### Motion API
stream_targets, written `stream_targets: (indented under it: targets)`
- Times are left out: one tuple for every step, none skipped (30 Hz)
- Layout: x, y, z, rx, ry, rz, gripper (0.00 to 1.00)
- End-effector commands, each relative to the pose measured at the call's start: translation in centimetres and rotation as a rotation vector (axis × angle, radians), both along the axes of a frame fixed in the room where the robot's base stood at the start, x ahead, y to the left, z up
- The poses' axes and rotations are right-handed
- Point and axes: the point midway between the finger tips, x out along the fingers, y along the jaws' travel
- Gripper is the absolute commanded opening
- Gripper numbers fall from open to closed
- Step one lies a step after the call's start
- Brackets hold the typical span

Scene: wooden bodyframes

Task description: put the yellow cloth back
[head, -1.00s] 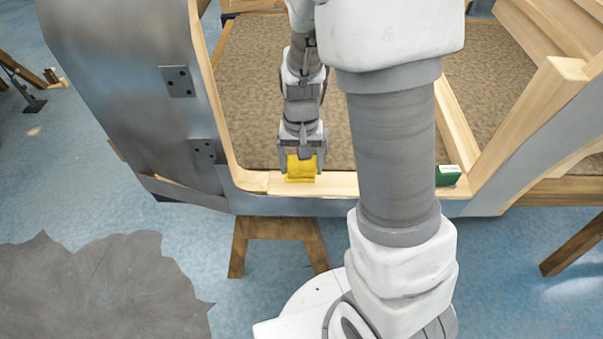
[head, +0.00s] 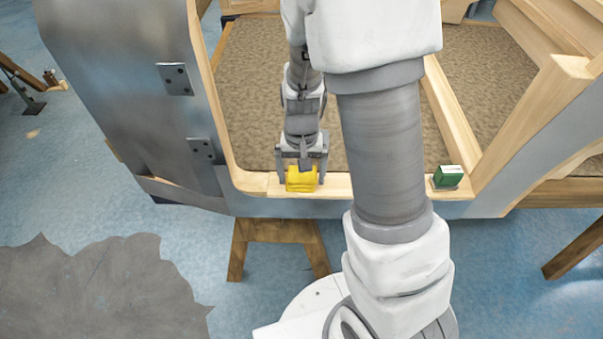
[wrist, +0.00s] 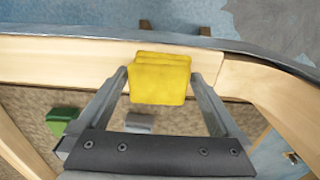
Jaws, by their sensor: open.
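The yellow cloth (head: 301,180) is a small folded block on the pale wooden sill of the bodyframe, left of my arm's thick column in the head view. My gripper (head: 302,178) is open, with one finger on each side of the cloth. In the wrist view the cloth (wrist: 160,78) shows between the fingertips (wrist: 160,82), with a narrow gap visible near each finger. Whether the fingers touch it cannot be told. The cloth's underside is hidden.
A green box (head: 447,176) stands on the same wooden sill (head: 341,186) to the right. Brown carpeted floor (head: 255,90) lies behind the sill. A metal side panel (head: 130,80) rises at the left. A wooden trestle (head: 275,232) stands below.

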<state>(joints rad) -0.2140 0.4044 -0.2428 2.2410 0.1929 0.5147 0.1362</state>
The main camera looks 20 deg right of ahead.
Motion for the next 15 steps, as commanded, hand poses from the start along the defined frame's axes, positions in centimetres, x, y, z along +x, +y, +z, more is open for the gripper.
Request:
stream_targets:
  targets:
    - [0.0, 0.0, 0.6, 0.001, -0.001, 0.0, 1.0]
    - [0.1, 0.0, 0.9, 0.001, -0.003, 0.001, 1.0]
    - [0.1, 0.0, 1.6, 0.0, -0.005, 0.002, 1.0]
    - [0.1, 0.1, 2.2, 0.002, -0.005, 0.002, 1.0]
    - [0.1, 0.1, 2.8, 0.002, -0.005, 0.002, 1.0]
    - [0.1, 0.1, 3.7, 0.001, -0.007, 0.002, 1.0]
    - [0.1, 0.1, 4.4, 0.001, -0.006, 0.002, 1.0]
    - [0.2, 0.1, 5.1, 0.001, -0.007, 0.002, 1.0]
    - [0.1, 0.1, 6.0, 0.001, -0.006, 0.002, 1.0]
    - [0.1, 0.1, 6.7, 0.001, -0.006, 0.001, 1.0]
    - [0.1, 0.0, 7.3, 0.001, -0.006, 0.001, 1.0]
    - [0.1, 0.0, 8.1, 0.001, -0.006, 0.001, 1.0]
    - [0.1, 0.0, 8.7, 0.002, -0.005, 0.001, 1.0]
    - [0.1, 0.0, 9.3, 0.001, -0.006, 0.001, 1.0]
    - [0.1, 0.0, 9.9, 0.001, -0.004, 0.0, 1.0]
